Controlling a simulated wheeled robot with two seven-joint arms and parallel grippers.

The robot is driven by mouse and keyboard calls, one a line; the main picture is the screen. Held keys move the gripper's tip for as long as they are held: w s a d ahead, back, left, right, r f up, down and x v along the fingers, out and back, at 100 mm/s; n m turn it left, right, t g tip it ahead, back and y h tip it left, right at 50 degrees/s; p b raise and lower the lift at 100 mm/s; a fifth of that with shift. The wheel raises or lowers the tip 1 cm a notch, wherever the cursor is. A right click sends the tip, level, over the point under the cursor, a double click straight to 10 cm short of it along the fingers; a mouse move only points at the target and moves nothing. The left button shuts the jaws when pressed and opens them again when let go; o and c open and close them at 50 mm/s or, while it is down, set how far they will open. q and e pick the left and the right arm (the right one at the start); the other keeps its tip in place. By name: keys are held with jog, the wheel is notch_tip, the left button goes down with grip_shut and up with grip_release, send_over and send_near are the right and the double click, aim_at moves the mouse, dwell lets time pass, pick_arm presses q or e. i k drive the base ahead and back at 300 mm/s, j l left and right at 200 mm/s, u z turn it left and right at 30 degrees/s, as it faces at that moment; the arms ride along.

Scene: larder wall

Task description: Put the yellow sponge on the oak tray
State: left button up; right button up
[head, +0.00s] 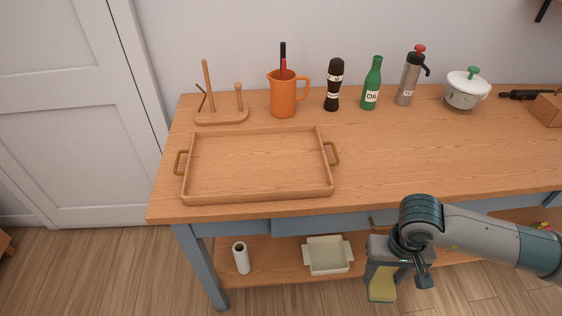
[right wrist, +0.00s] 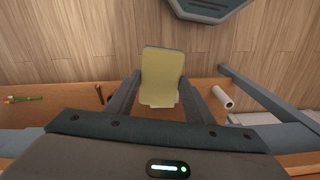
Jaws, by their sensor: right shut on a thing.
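The yellow sponge (head: 382,287) is held in my right gripper (head: 386,270), in front of the table's front edge and below the tabletop. In the right wrist view the sponge (right wrist: 163,72) stands between the two dark fingers of the right gripper (right wrist: 161,88). The oak tray (head: 258,196) lies on the left part of the tabletop, with brass handles at both ends. It is empty. The tray is up and to the left of the gripper in the head view. My left gripper is not in view.
Along the tabletop's back stand a wooden rack (head: 220,119), an orange jug (head: 283,98), a dark mill (head: 334,86), a green oil bottle (head: 372,84), a grey dispenser (head: 408,80) and a white pot (head: 465,92). The lower shelf holds a white roll (head: 241,258) and pale dish (head: 327,257).

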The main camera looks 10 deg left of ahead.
aim_at(285, 163)
jog(key=k+j, duration=0.1)
jog(key=j, duration=0.55)
jog(key=k+j+u, duration=0.1)
jog(key=j, duration=0.5)
